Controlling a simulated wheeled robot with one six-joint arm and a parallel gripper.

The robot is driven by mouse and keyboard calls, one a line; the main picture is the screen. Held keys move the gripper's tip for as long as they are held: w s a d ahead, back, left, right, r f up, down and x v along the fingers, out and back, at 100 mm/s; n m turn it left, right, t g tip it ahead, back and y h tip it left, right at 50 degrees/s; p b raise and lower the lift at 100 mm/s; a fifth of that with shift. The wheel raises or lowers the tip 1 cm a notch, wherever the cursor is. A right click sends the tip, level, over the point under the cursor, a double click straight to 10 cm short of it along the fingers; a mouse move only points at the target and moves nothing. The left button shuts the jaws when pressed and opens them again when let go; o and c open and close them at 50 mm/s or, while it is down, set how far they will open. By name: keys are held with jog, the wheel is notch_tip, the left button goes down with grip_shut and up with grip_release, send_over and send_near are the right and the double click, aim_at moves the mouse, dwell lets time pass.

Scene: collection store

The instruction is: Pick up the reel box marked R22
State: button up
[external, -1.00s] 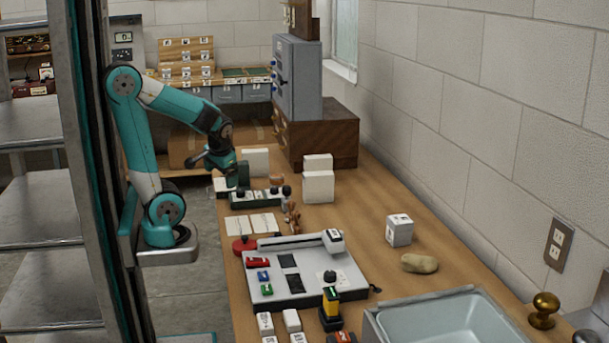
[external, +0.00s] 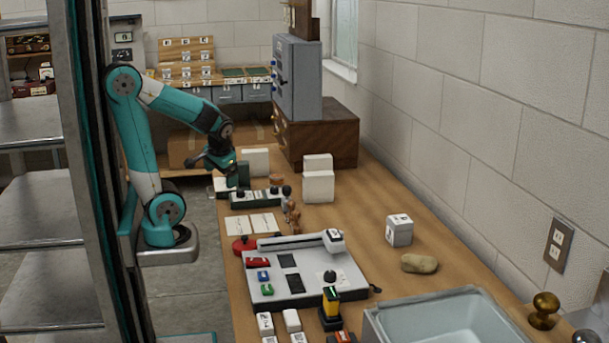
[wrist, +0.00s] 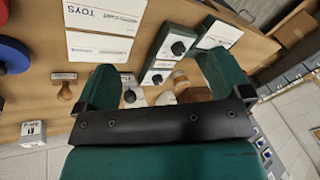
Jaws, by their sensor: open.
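No box with a readable R22 mark shows in either view. White box-like blocks stand on the bench: a pair (external: 319,186) near the wooden cabinet, one (external: 255,162) behind my gripper, and a small labelled one (external: 399,231) towards the wall. Their marks are too small to read. My gripper (external: 238,182) is over the far left part of the bench, by a dark green knobbed unit. In the wrist view, its green fingers (wrist: 160,85) are apart. Knobs and small pale items show between and beyond them; nothing is clearly held.
The knobbed unit (wrist: 170,50) and white cards (wrist: 100,52), one reading TOYS, lie near my fingers. A wooden-handled stamp (wrist: 65,88) is left of them. A grey panel (external: 305,283) and metal basin (external: 430,318) occupy the near bench.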

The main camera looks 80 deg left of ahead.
jog(key=shift+c, duration=0.4)
jog(key=c, duration=0.3)
